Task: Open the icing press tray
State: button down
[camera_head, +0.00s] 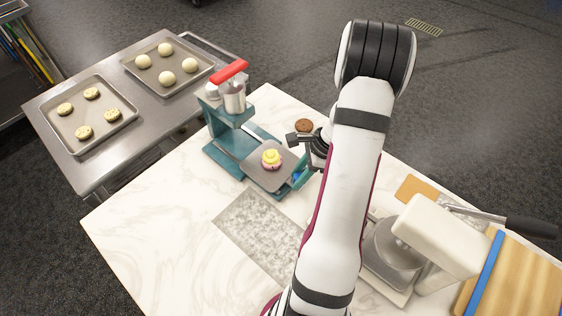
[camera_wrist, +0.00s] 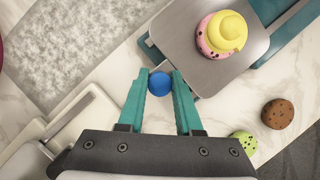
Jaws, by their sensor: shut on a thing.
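The icing press (camera_head: 222,125) is teal with a red handle and stands on the marble table. Its grey metal tray (camera_head: 265,176) sticks out to the front right, clear of the space under the nozzle. A pink cupcake with yellow icing (camera_head: 271,158) sits on the tray. In the wrist view the tray (camera_wrist: 183,52) and the iced cupcake (camera_wrist: 221,35) are at the upper right. My gripper (camera_wrist: 160,76) has its teal fingers shut on the blue knob (camera_wrist: 160,84) at the tray's near corner. My arm partly hides this in the head view.
A brown cupcake (camera_head: 304,125) lies behind the tray; a green one (camera_wrist: 245,142) shows in the wrist view. A scale-like machine (camera_head: 391,247) and a cutting board (camera_head: 520,280) are at the right. Trays of dough (camera_head: 98,130) rest on a steel table. The marble front left is clear.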

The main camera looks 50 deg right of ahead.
jog(key=shift+s, duration=0.5)
jog(key=c, duration=0.6)
grip_release()
jog(key=v, duration=1.5)
jog(key=shift+s+d+r, duration=0.1)
jog(key=shift+r, duration=0.3)
